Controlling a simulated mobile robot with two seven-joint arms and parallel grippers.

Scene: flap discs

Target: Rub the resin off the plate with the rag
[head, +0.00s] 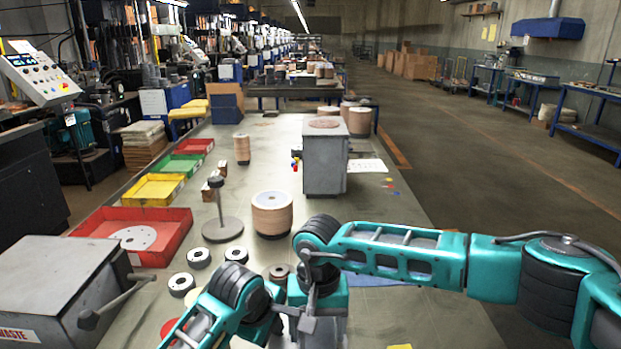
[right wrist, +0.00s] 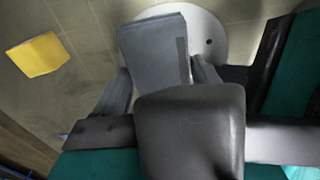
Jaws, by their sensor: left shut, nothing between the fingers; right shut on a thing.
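My right gripper (right wrist: 160,88) is shut on a grey folded rag (right wrist: 155,45), which shows between its two grey fingers in the right wrist view. A pale round plate (right wrist: 212,38) with a small dark hole lies beneath the rag. I cannot tell whether the rag touches it. The rag and my own gripper hide much of the plate, and I cannot make out resin. In the head view my right gripper (head: 320,328) is at the bottom middle. My left gripper (head: 268,328) is shut and empty just left of it, partly hidden by its own arm.
A yellow piece (right wrist: 35,55) lies on the bench near the plate. Wood-coloured discs (head: 272,214), a stand with an upright post (head: 222,229), several black rings and a grey WASTE box (head: 60,275) stand around. A red tray (head: 175,250) holds a white disc.

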